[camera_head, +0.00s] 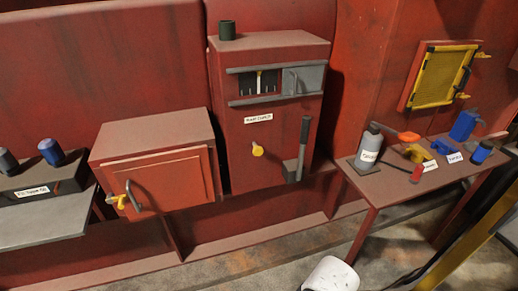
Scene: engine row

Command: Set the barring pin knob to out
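A small yellow knob (257,150) sits on the front of the tall red cabinet (240,150), below a white label whose text I cannot read surely. It looks like the barring pin knob, but its setting cannot be told at this size. A grey lever (303,145) stands upright to its right on the same front. My gripper is not in view. A white rounded part at the bottom middle may belong to my arm; it is apart from the knob.
A red box (155,165) with a handle stands left of the cabinet. A grey bench (45,218) is at far left. A red table (375,188) with a bottle and several tools stands at right. A yellow mesh panel (440,78) is on the wall. Floor shows in front.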

